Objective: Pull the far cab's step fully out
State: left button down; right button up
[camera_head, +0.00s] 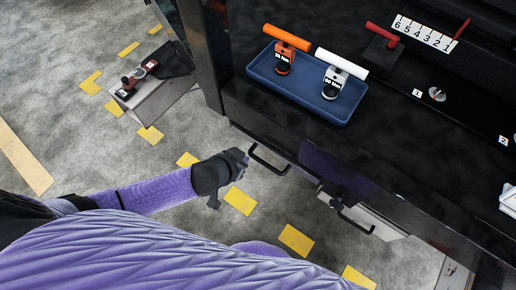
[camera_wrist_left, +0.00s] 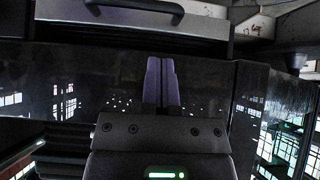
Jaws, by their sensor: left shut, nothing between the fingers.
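My left gripper (camera_head: 243,160) reaches in from the left, low beside the black cab body. Its fingers are shut and empty; in the left wrist view they (camera_wrist_left: 161,75) point at a glossy dark panel. A black bar handle (camera_head: 268,160) sits on the lower front of the cab, just right of the fingers and seemingly apart from them. A handle (camera_wrist_left: 135,7) on a pale grey panel (camera_wrist_left: 140,28) shows at the top of the left wrist view, beyond the fingertips. Which part is the far cab's step is unclear. My right gripper is not in view.
A second black handle (camera_head: 356,222) is lower right. A blue tray (camera_head: 305,84) holds an orange-handled and a white-handled tool on the black top. A numbered strip (camera_head: 424,33) is behind. A pale plate (camera_head: 160,100) juts out at upper left. Grey floor with yellow marks lies left.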

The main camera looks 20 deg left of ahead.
aim_at(255, 158)
pick_arm(q)
jog(key=b+x, duration=0.3)
jog(key=x, duration=0.1)
jog(key=b+x, duration=0.3)
jog(key=x, duration=0.1)
jog(key=shift+f, duration=0.55)
jog(key=shift+w+d+f+b, duration=0.25)
jog(key=shift+w+f+b, duration=0.05)
jog(key=shift+w+b, duration=0.35)
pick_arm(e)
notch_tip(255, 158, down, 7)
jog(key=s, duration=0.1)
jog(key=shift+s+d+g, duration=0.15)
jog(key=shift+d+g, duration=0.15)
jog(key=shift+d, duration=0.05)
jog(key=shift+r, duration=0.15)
